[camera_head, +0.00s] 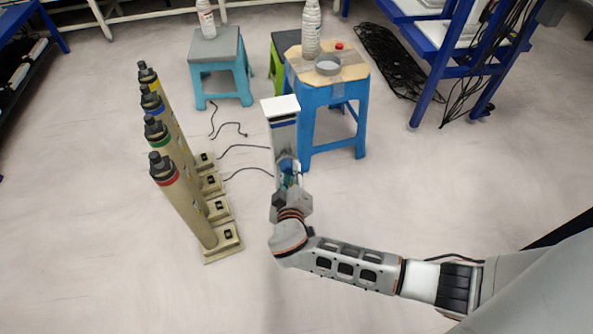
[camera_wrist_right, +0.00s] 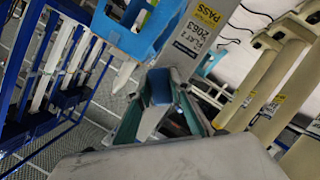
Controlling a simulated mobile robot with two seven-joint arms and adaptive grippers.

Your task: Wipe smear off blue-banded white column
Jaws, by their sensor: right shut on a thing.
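The white column (camera_head: 284,142) stands upright in front of the blue stool, with a flat white top and a blue band near it. In the right wrist view, a grey-white post with printed labels (camera_wrist_right: 190,45) rises just beyond the fingers and looks like this column. My right gripper (camera_head: 289,168) is at the column's near side, low on its visible part. It is shut on a small blue block (camera_wrist_right: 160,86), seen between the teal fingers. I cannot tell whether the block touches the column. I cannot make out a smear. My left gripper is not in view.
Several beige posts (camera_head: 187,205) with coloured bands stand in a row to the left. A blue stool (camera_head: 331,100) behind the column bears a bottle (camera_head: 311,30) and a grey round dish (camera_head: 327,65). A teal stool (camera_head: 220,75) stands further back. Cables cross the floor.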

